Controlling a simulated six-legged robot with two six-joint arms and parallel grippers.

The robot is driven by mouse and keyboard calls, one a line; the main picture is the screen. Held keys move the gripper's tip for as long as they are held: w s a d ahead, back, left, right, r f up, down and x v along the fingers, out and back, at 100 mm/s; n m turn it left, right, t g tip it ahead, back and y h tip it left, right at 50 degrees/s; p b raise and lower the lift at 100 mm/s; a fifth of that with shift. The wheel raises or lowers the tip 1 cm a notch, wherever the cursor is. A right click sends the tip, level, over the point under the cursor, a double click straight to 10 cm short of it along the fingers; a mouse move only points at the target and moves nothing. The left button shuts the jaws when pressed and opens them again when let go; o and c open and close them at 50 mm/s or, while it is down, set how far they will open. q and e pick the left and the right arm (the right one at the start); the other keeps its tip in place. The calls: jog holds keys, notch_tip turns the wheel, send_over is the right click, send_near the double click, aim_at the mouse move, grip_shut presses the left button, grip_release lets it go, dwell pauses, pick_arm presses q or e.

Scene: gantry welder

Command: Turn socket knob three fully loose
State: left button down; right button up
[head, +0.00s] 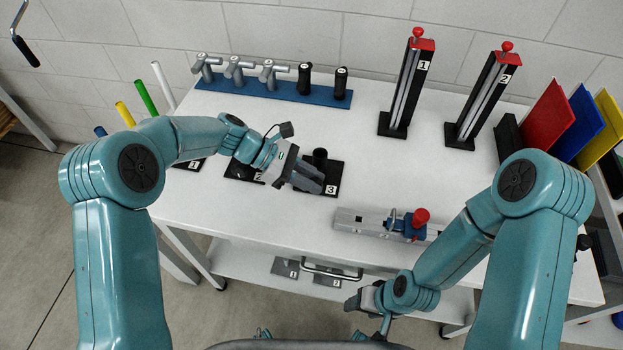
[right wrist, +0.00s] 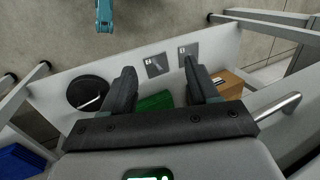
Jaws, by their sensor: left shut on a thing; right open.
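Socket three is a black block (head: 331,168) with an upright black tube (head: 320,157) and a white label 3, at the middle of the white table in the head view. My left gripper (head: 312,183) reaches over its front left part and is shut on the socket's knob. The knob itself is hidden by the fingers. The socket two plate (head: 238,171) is partly covered by my left gripper and wrist, and the socket one plate (head: 190,163) is farther left. My right gripper (head: 357,301) is low in front of the table; in the right wrist view (right wrist: 160,88) it is open and empty.
A blue rack (head: 270,91) with grey and black handled tools stands at the back. Two black posts with red knobs (head: 407,85) stand back right. A grey rail with a red knob (head: 380,222) lies at the front edge. The lower shelf (head: 240,262) carries numbered plates.

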pick_arm(q)
jog(key=c, duration=1)
grip_release()
jog(key=shift+a, duration=0.1)
jog(key=shift+c, duration=0.2)
jog(key=b+v, duration=0.1)
jog(key=v, duration=1.5)
jog(key=shift+a, duration=0.15)
jog(key=s+d+r+t+y+p, duration=0.1)
jog(key=s+d+r+y+p, duration=0.1)
jog(key=d+r+y+p, duration=0.75)
jog(key=d+f+p, duration=0.1)
jog(key=f, duration=0.4)
jog(key=d+f+h+p, duration=0.1)
jog(key=d+f+p, duration=0.1)
jog(key=f, duration=0.4)
jog(key=d+f+h+p, duration=0.1)
jog(key=d+f+p, duration=0.1)
jog(key=f, duration=0.4)
jog(key=shift+s+d+f+h, duration=0.1)
jog(key=shift+s+f+h, duration=0.15)
jog(key=shift+s, duration=0.15)
jog(key=shift+f, duration=0.15)
